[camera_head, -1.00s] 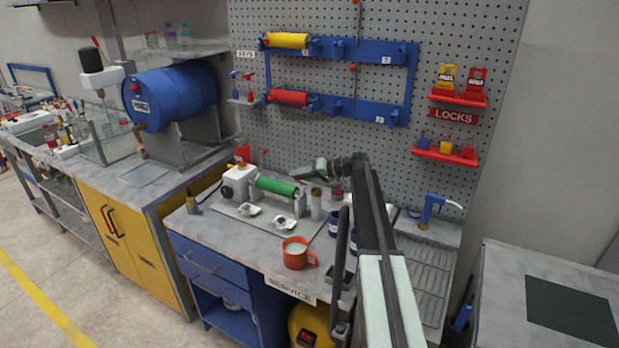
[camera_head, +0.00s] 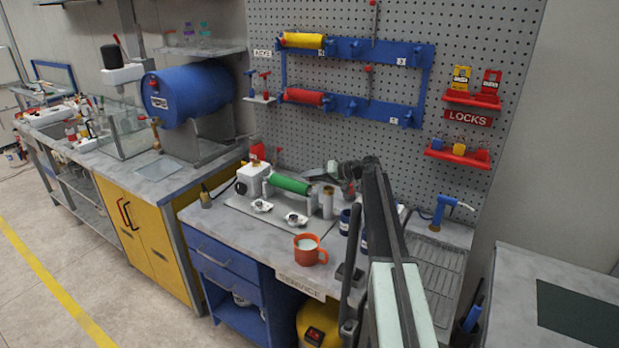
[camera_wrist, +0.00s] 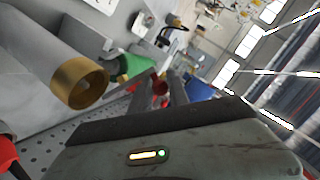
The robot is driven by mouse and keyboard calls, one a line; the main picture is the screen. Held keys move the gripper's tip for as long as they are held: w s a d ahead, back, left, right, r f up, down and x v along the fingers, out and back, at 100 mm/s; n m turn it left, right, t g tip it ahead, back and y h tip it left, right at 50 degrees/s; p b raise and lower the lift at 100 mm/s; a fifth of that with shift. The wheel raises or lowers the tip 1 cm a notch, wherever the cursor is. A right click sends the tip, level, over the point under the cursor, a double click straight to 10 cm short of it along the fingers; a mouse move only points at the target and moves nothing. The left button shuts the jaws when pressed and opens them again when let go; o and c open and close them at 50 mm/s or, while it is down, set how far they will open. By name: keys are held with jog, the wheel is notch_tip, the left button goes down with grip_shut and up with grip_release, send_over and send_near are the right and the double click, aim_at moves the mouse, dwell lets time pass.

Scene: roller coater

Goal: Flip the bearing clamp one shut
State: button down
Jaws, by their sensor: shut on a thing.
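The roller coater stands on the service bench, with a white block (camera_head: 251,178) at its left end and a green roller (camera_head: 289,184). My gripper (camera_head: 322,174) is at the right end of the roller, small in the head view. In the wrist view my gripper (camera_wrist: 168,84) is shut on a red-tipped handle (camera_wrist: 160,84), which shows between the fingers. I take it for the handle of bearing clamp one, but its hinge is hidden. The green roller (camera_wrist: 133,66) lies beyond the fingers there. How far the clamp is closed cannot be seen.
A brass-ended cylinder (camera_wrist: 80,84) is close beside my fingers in the wrist view. An orange mug (camera_head: 309,250) stands at the bench front. Dark blue jars (camera_head: 346,221) stand right of the coater. The pegboard (camera_head: 350,140) rises behind.

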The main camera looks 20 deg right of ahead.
jog(key=shift+s+f, duration=0.1)
jog(key=c, duration=1.3)
grip_release()
jog(key=p+v, duration=0.3)
jog(key=v, duration=0.4)
jog(key=shift+s+d+r, duration=0.1)
jog(key=shift+d+r, duration=0.1)
jog(key=shift+r, duration=0.05)
jog(key=shift+s+d+f, duration=0.1)
jog(key=shift+d, duration=0.05)
